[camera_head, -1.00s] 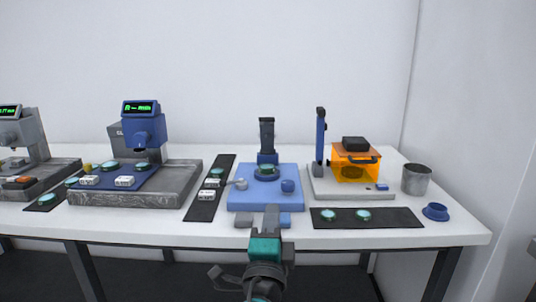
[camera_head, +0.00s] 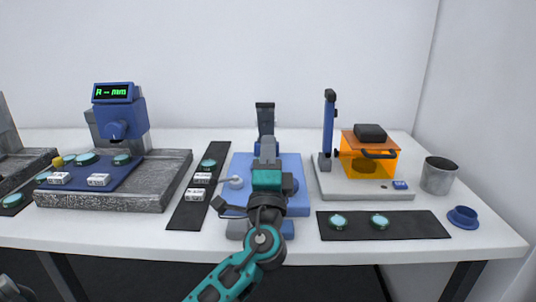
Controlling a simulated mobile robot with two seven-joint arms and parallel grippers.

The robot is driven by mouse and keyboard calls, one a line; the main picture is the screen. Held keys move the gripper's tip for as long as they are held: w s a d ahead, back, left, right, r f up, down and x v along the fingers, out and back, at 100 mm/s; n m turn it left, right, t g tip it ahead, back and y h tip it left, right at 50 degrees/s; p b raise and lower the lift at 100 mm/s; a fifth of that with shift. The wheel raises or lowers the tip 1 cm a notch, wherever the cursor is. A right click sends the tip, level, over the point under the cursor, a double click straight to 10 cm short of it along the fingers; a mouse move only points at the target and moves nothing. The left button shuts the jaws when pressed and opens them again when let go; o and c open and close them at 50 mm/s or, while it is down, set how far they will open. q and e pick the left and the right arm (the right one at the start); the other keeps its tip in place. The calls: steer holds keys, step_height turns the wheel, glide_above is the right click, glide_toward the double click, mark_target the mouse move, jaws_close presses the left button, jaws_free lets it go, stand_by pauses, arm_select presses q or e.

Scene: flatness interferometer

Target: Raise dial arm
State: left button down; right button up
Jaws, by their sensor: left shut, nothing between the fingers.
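The blue stand (camera_head: 295,170) sits on the middle of the table, with a dark upright column (camera_head: 265,118) at its back. My left gripper (camera_head: 267,146) reaches over this stand from the front, shut and empty. It hides the middle of the stand, so I cannot tell whether it touches anything there. A small grey knob or lever (camera_head: 234,183) shows at the stand's left side. I cannot make out a dial arm for sure.
A granite base (camera_head: 165,180) with a blue gauge head (camera_head: 119,120) stands left. A black mat (camera_head: 213,160) lies between. To the right are an orange box (camera_head: 368,160), a black mat with two discs (camera_head: 410,226), a metal cup (camera_head: 439,175) and a blue ring (camera_head: 463,216).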

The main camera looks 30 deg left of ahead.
mark_target(269, 106)
arm_select(q)
steer(key=p+x, duration=0.1)
steer(key=x, duration=0.7)
steer(key=shift+w+a+r, duration=0.1)
steer(key=shift+w+a, duration=0.1)
steer(key=shift+w, duration=0.15)
arm_select(e)
steer(key=shift+s+d+r, duration=0.15)
steer(key=shift+s+d, duration=0.1)
steer(key=shift+d, duration=0.2)
arm_select(q)
steer(key=shift+r+p, duration=0.1)
steer(key=shift+p, duration=0.2)
arm_select(e)
steer(key=shift+r, duration=0.15)
